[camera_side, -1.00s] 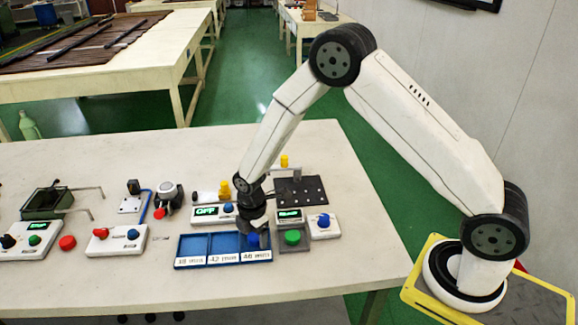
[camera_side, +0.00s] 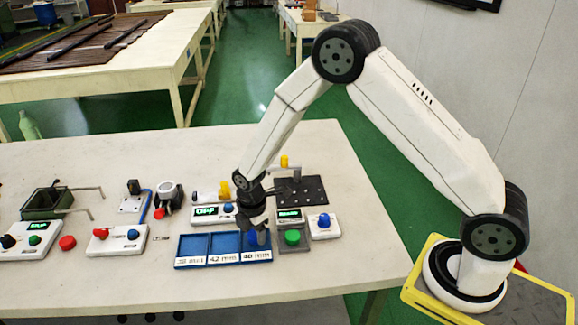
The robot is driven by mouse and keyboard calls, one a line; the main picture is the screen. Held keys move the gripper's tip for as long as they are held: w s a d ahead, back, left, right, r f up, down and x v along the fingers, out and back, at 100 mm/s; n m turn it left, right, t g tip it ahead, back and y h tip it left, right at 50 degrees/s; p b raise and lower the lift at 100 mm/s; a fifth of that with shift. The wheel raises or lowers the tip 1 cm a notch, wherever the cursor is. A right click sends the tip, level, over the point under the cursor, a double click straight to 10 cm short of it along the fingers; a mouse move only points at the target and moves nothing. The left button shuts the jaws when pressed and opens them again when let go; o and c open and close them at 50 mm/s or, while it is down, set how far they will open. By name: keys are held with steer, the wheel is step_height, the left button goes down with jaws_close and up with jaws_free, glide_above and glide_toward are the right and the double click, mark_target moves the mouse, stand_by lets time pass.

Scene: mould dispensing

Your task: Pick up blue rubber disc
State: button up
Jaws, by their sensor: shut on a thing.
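A blue tray (camera_side: 193,245) lies on the white table, with three compartments labelled along the front edge. My gripper (camera_side: 258,232) is over the right-hand compartment, the one labelled 46 or 40 mm. It points down and is shut on the blue rubber disc (camera_side: 257,238), which shows only as a small blue patch beneath the dark jaws. The disc is mostly hidden by the jaws and blends with the blue tray, so I cannot tell whether it touches the tray floor. The left and middle compartments look empty.
Close behind the tray stands a box with a green display (camera_side: 206,215). Right of the tray are a green button box (camera_side: 292,238) and a blue knob box (camera_side: 324,226). A black perforated plate (camera_side: 302,190) lies behind. The front table strip is clear.

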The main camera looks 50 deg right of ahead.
steer(key=shift+r, duration=0.4)
steer(key=s+d+r, duration=0.1)
steer(key=s+r, duration=1)
steer(key=s, duration=0.3)
steer(key=shift+d+r, duration=0.15)
steer(key=shift+r, duration=0.05)
steer(key=shift+w, duration=0.1)
